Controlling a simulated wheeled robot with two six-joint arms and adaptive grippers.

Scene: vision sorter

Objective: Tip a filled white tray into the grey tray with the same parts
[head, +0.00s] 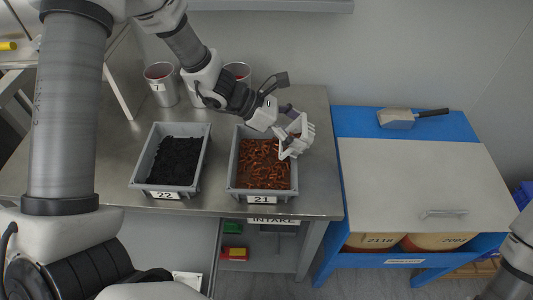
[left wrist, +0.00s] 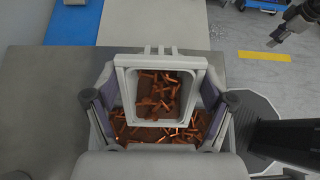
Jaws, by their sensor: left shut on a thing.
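My left gripper (head: 283,122) is shut on a small white tray (head: 296,140), also seen in the left wrist view (left wrist: 121,84) between the gripper's fingers (left wrist: 162,110). The white tray is tilted above the right part of the grey tray marked 21 (head: 232,164). Copper-brown parts (left wrist: 158,92) show inside the white tray's walls in the left wrist view. Similar copper-brown parts (head: 262,165) cover the floor of grey tray 21. A second grey tray marked 22 (head: 139,160) holds black parts (head: 175,160). My right gripper (left wrist: 280,32) shows small and dark at the wrist view's upper right; its fingers are unclear.
The grey trays stand on a metal table (head: 318,190). Metal cups (head: 161,86) stand behind them. To the right is a blue bench (head: 352,122) with a pale lid (head: 420,180) and a scoop (head: 396,119). Coloured bins (head: 233,254) sit on a shelf below.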

